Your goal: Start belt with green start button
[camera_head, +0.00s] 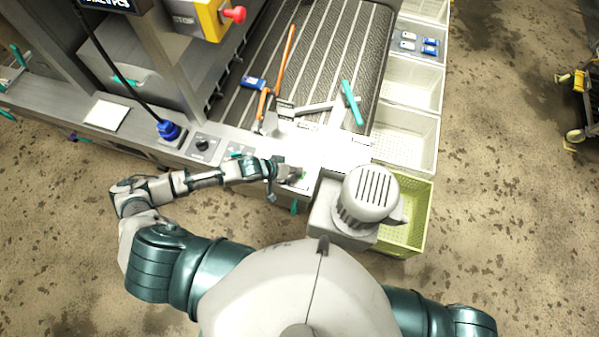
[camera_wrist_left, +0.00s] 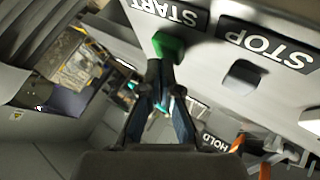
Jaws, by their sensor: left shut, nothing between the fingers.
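The green start button (camera_wrist_left: 169,46) sits on a light panel (camera_wrist_left: 215,50) under a START label in the left wrist view. My left gripper (camera_wrist_left: 160,72) is shut and empty. Its fingertips are right at the green button's edge, overlapping it in the picture; I cannot tell whether they press it. A dark stop button (camera_wrist_left: 242,77) is beside it under a STOP label. In the head view my left gripper (camera_head: 298,175) is over the front machine edge, left of the grey motor, and hides most of the button. My right gripper is out of view.
The ribbed belt (camera_head: 325,55) carries orange, blue and teal items at its near end. A grey motor (camera_head: 366,195) stands just right of my left gripper. A green crate (camera_head: 420,215) and white bins (camera_head: 408,130) line the right side. A red knob (camera_head: 234,14) is at the top.

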